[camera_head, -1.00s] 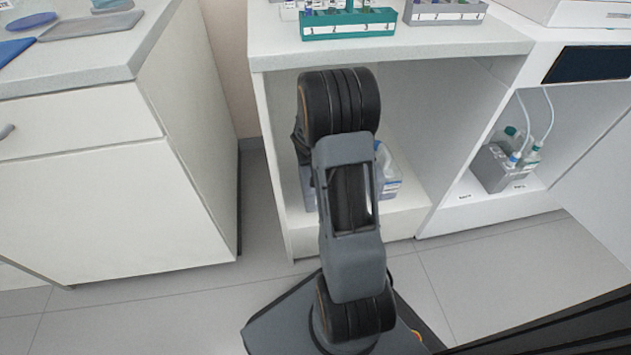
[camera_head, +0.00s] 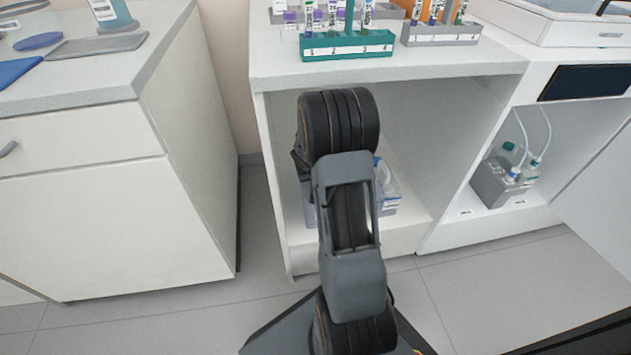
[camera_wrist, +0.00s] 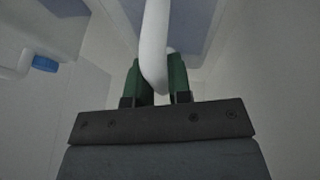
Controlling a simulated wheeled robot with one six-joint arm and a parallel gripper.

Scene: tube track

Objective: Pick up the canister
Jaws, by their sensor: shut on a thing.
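In the wrist view, my gripper (camera_wrist: 160,85) has its green fingers closed on the white curved handle of a canister (camera_wrist: 155,35). Part of a pale body with a grey-blue patch shows behind the handle; the rest is out of frame. A second pale container (camera_wrist: 75,32) with a blue cap is at the upper left, apart from the fingers. In the head view, my arm hides the gripper and the held handle. A pale container with blue parts (camera_head: 388,194) shows at the right of my arm inside the open cabinet; I cannot tell whether it is the held one.
The cabinet's side walls and the worktop (camera_head: 420,68) enclose the arm's space. A teal tube rack (camera_head: 347,46) and a grey rack (camera_head: 440,33) stand near the worktop's front edge. A grey holder with bottles (camera_head: 500,183) sits in the right bay.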

